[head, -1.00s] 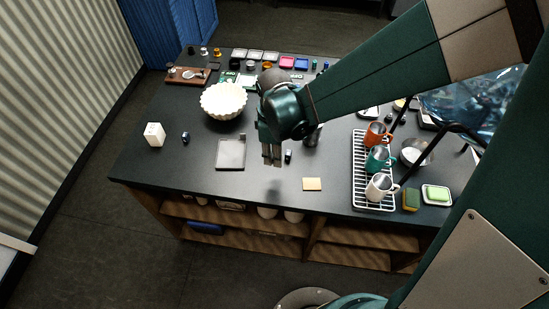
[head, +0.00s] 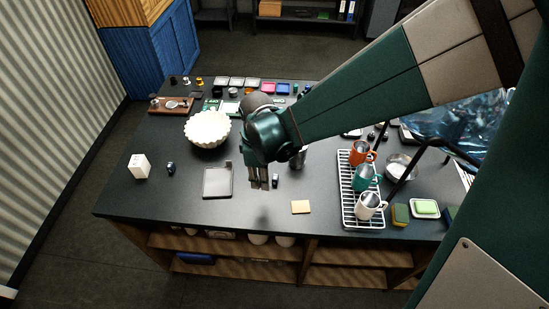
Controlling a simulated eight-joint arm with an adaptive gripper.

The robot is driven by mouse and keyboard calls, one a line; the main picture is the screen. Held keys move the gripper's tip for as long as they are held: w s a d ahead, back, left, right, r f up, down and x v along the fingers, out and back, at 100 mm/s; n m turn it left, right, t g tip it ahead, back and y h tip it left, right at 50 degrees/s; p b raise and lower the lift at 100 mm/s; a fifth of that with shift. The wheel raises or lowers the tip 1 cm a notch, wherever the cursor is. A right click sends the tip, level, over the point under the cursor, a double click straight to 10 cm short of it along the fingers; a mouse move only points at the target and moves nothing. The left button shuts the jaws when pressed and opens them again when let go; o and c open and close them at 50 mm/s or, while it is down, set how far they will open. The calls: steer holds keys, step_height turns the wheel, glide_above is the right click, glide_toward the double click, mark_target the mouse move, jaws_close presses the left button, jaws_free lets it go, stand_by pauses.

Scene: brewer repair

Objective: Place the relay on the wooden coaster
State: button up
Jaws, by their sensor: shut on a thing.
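A soft shadow lies on the counter below the fingers. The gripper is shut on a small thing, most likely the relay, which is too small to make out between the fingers.
A small dark-and-white item (head: 275,181) stands beside the fingers. A grey tray (head: 218,183) lies to the left, with a white fluted bowl (head: 208,129) behind it. A white rack (head: 347,209) with mugs stands right of the coaster. The counter in front of the gripper is clear.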

steer(key=s+d+r+n+b, duration=0.1)
steer(key=s+d+b, duration=0.1)
steer(key=d, duration=1.2)
steer(key=shift+b, duration=0.45)
glide_above(301, 206)
steer(key=shift+f, duration=2.9)
steer(key=shift+f+b, duration=0.4)
steer(key=shift+f, duration=1.65)
steer(key=shift+f, duration=0.2)
